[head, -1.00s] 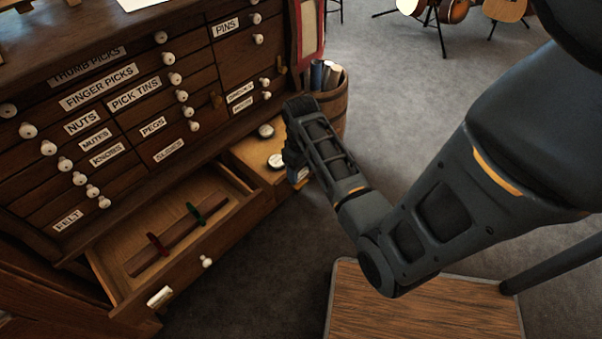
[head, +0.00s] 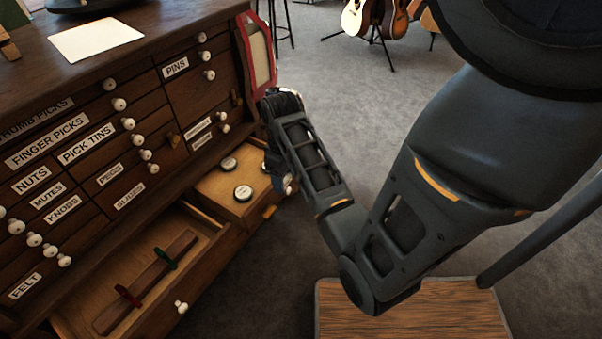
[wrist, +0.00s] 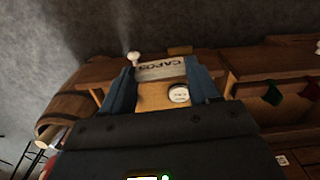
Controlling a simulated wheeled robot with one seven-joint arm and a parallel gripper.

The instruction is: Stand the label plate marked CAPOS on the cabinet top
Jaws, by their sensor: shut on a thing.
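The label plate marked CAPOS (wrist: 165,69) is a pale strip with dark letters. In the wrist view it is held between the two blue fingers of my gripper (wrist: 159,78), which is shut on it, and its text reads upside down. In the head view my gripper (head: 279,178) hangs beside the cabinet's right end, near the open right drawer and well below the cabinet top (head: 175,22). The plate cannot be made out in the head view. The cabinet top is dark wood.
A white sheet (head: 95,38) lies on the cabinet top. The right drawer (head: 212,187) is open with two round tins (head: 243,193). The left open drawer (head: 80,290) holds a wooden bar with red and green pieces. A wood-topped stool (head: 410,308) stands below my arm.

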